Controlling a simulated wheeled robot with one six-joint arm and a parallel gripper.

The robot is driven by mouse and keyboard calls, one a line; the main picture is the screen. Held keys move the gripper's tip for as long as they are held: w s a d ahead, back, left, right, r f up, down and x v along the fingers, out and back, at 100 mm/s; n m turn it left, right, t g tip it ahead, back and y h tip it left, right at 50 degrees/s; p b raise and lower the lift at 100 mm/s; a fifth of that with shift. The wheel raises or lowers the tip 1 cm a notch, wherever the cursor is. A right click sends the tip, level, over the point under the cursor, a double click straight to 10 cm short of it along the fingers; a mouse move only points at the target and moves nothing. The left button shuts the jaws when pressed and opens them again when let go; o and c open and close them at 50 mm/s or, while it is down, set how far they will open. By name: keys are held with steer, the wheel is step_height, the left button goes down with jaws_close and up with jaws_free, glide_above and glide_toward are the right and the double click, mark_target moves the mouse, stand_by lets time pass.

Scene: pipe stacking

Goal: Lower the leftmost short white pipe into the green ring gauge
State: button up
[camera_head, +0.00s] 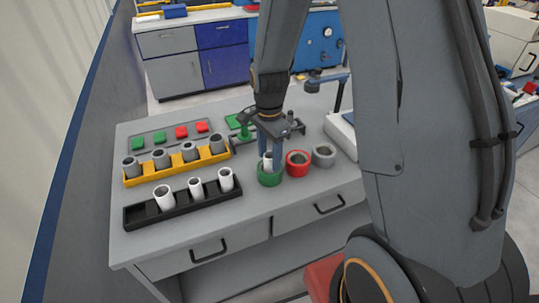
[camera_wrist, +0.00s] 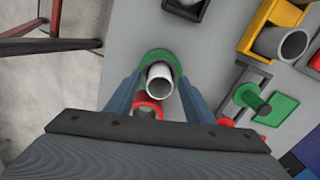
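A short white pipe (camera_head: 267,163) stands upright in the green ring gauge (camera_head: 270,179), its lower end hidden inside the ring. In the wrist view the white pipe (camera_wrist: 160,79) shows its open mouth, with the green ring (camera_wrist: 145,61) around it. My gripper (camera_head: 271,157) points down over the ring. In the wrist view its fingers (camera_wrist: 160,84) are spread on either side of the pipe, with gaps between them and its wall. The gripper is open.
A black rack (camera_head: 180,213) holds white pipes, with an empty place at its left end. A yellow rack (camera_head: 180,170) holds grey pipes behind it. A red ring (camera_head: 298,170) and a grey ring (camera_head: 323,160) stand to the right of the green one.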

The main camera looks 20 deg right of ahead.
steer(key=shift+r, duration=0.1)
steer(key=shift+r+b, duration=0.85)
steer(key=shift+r, duration=3)
steer(key=shift+s+n, duration=0.45)
steer(key=shift+n, duration=0.05)
steer(key=s+n+t, duration=0.1)
steer(key=s+n, duration=1.1)
steer(key=n, duration=0.1)
steer(key=shift+s+r+n, duration=0.3)
steer(key=shift+n, duration=0.1)
